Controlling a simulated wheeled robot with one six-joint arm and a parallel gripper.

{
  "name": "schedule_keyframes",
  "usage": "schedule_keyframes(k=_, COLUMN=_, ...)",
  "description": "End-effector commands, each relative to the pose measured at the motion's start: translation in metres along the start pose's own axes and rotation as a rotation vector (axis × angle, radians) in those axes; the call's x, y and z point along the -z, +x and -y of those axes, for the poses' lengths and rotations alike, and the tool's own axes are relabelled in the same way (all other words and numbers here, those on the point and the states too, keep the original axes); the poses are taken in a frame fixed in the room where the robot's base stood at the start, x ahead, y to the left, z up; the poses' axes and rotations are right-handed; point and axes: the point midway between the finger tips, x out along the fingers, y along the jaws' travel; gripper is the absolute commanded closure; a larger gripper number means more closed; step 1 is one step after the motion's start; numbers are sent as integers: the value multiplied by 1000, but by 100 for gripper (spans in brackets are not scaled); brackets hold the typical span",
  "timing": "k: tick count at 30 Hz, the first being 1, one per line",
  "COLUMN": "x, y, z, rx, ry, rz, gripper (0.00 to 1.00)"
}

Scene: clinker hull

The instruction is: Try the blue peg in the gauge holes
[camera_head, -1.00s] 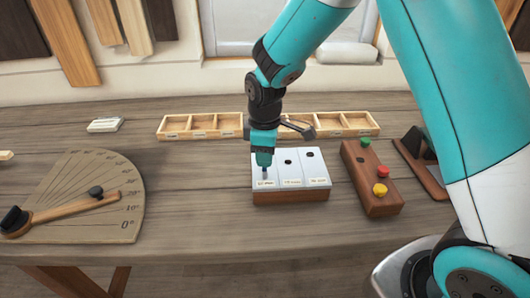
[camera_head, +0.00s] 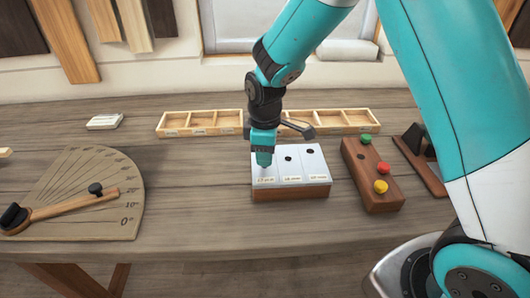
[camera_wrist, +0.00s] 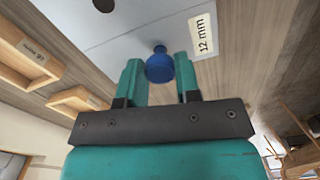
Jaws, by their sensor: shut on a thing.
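The pale gauge block (camera_head: 291,168) on its brown wooden base stands on the bench, with labelled sections and dark holes. My gripper (camera_head: 263,163) points down at its left section, and the middle and right holes (camera_head: 288,158) are uncovered. In the wrist view my gripper (camera_wrist: 158,82) is shut on the blue peg (camera_wrist: 160,66); its rounded blue head shows between the fingers, close to the pale face (camera_wrist: 120,25) with a "12 mm" label (camera_wrist: 203,34). The peg's shaft and the hole under it are hidden, so I cannot tell how deep it sits.
A brown peg rack (camera_head: 372,176) with green, red and yellow pegs and one empty hole stands to the right. A divided wooden tray (camera_head: 204,123) lies behind the block. An angle board (camera_head: 80,200) with a wooden pointer is at left. Bench between is clear.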

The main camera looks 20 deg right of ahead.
Motion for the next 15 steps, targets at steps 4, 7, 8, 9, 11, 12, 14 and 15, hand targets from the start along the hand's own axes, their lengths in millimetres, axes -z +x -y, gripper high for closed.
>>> schedule_keyframes(k=4, x=0, y=-9, z=0, rx=-1, ry=0, rz=-1, gripper=91)
schedule_keyframes(k=7, x=0, y=-16, z=0, rx=-1, ry=0, rz=-1, gripper=91)
schedule_keyframes(k=8, x=0, y=-18, z=0, rx=-1, ry=0, rz=-1, gripper=91)
schedule_keyframes(k=9, x=0, y=-21, z=0, rx=-1, ry=0, rz=-1, gripper=91)
schedule_keyframes(k=11, x=0, y=-24, z=0, rx=-1, ry=0, rz=-1, gripper=91)
schedule_keyframes(k=12, x=0, y=-27, z=0, rx=0, ry=0, rz=0, gripper=91)
schedule_keyframes(k=14, x=0, y=-31, z=0, rx=0, ry=0, rz=0, gripper=91)
schedule_keyframes(k=15, x=0, y=-33, z=0, rx=0, ry=0, rz=0, gripper=91)
